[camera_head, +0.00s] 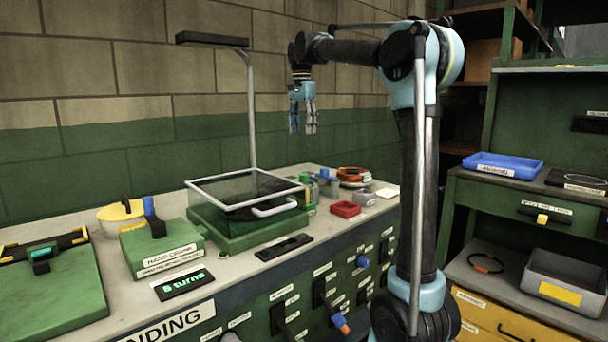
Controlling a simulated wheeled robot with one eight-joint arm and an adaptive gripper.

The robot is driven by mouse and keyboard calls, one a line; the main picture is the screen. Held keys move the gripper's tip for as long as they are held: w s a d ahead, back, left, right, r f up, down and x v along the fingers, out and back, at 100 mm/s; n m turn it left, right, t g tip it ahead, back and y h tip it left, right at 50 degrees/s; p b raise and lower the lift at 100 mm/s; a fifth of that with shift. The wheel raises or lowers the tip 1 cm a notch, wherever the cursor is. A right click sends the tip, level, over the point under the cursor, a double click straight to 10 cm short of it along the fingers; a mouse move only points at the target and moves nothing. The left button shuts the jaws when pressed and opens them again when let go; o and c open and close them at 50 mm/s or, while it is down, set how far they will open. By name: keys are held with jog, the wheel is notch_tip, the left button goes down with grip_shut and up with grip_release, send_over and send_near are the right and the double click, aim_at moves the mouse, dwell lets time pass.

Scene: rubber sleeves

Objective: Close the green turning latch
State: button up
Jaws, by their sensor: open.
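My gripper (302,128) hangs fingers down in the air in front of the wall, high above the back of the bench. Its two fingers are apart with nothing between them. I cannot make out for sure which part is the green turning latch. A small green-teal piece on a black mount (41,254) sits on the green box (52,302) at the far left. Several small turning handles are on the bench's front, including one with an orange and blue end (341,324) and a blue knob (362,261). My gripper is far from all of these.
On the bench stand a hand-crank box (163,249), a yellow bowl (119,214), a clear-walled case (246,226) with a lamp post (251,110) behind it, and a red tray (345,209). A green cabinet with a blue tray (503,165) stands at right.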

aim_at(301, 179)
jog(key=f, duration=1.6)
jog(key=shift+s+d+f, duration=0.15)
jog(key=shift+d+f, duration=0.05)
jog(key=shift+f, duration=0.15)
jog(key=c, duration=1.1)
